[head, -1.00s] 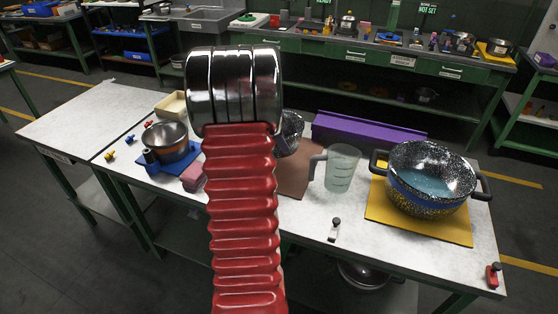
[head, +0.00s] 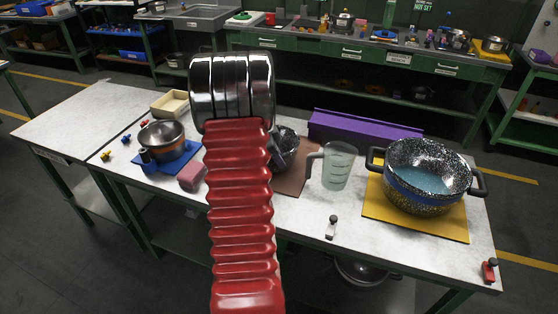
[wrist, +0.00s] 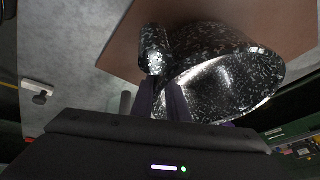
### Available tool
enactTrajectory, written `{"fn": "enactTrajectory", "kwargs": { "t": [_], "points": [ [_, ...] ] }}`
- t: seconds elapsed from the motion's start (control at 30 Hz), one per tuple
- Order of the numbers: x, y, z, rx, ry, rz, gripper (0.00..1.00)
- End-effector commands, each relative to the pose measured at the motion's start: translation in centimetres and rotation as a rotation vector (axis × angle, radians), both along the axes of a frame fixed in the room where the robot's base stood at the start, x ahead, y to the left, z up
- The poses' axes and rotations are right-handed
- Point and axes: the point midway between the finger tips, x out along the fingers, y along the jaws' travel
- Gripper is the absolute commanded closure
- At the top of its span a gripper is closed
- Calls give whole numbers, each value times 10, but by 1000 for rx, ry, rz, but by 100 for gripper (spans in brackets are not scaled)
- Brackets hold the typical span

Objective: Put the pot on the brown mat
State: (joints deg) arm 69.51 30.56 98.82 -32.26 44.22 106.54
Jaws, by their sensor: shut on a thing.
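The pot is black with white speckles and a shiny inside. In the wrist view the pot (wrist: 215,70) fills the upper right, its handle toward my gripper. My gripper (wrist: 163,88) is shut on that handle. In the head view the pot (head: 288,140) shows only in part beside my red arm, which hides the rest and most of my gripper. The brown mat (head: 298,181) lies on the table beneath and in front of the pot; it also shows in the wrist view (wrist: 130,45). I cannot tell whether the pot touches the mat.
A clear measuring jug (head: 336,168) stands just right of the mat. A large speckled pot (head: 425,200) sits on a yellow mat (head: 440,226). A purple block (head: 365,127) lies behind. A pink block (head: 191,177) and a small pot (head: 161,140) on a blue mat are left.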

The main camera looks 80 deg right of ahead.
Motion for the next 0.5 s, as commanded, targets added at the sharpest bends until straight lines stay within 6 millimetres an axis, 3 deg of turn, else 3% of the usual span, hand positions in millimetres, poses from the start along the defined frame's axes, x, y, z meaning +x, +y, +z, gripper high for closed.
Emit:
{"fn": "enactTrajectory", "kwargs": {
  "t": [0.4, 0.43, 0.5],
  "points": [
    [0, -1, -7, -3, -1, 0, 100],
    [0, 0, -8, -1, 0, 0, 84],
    [0, 0, -8, 0, 0, 0, 79]
  ]
}}
